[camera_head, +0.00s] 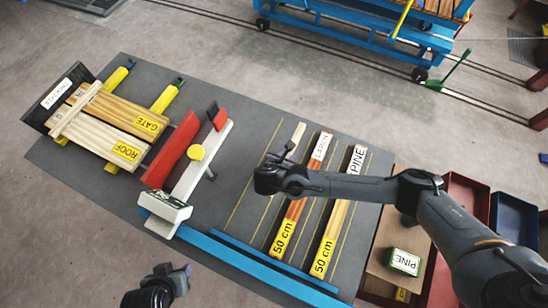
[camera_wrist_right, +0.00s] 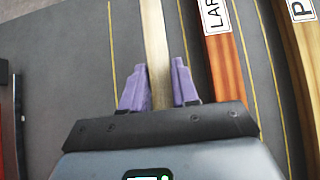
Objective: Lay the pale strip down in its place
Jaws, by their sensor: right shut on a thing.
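The pale strip (camera_wrist_right: 154,40) runs between the purple fingers of my right gripper (camera_wrist_right: 158,82), which is shut on it. In the head view my right gripper (camera_head: 280,165) hides much of the strip, and only its far end (camera_head: 298,134) shows clearly. The strip is roughly parallel to the yellow lines on the dark mat (camera_head: 233,185), left of the LARCH strip (camera_head: 290,212). I cannot tell whether it touches the mat. My left gripper (camera_head: 175,282) is at the lower left, away from the strips; its jaw opening is unclear.
The PINE strip (camera_head: 338,215) lies right of the LARCH strip. A white and red fixture (camera_head: 205,160) stands to the left, and a stack of boards (camera_head: 115,120) lies farther left. A blue rail (camera_head: 260,262) edges the front.

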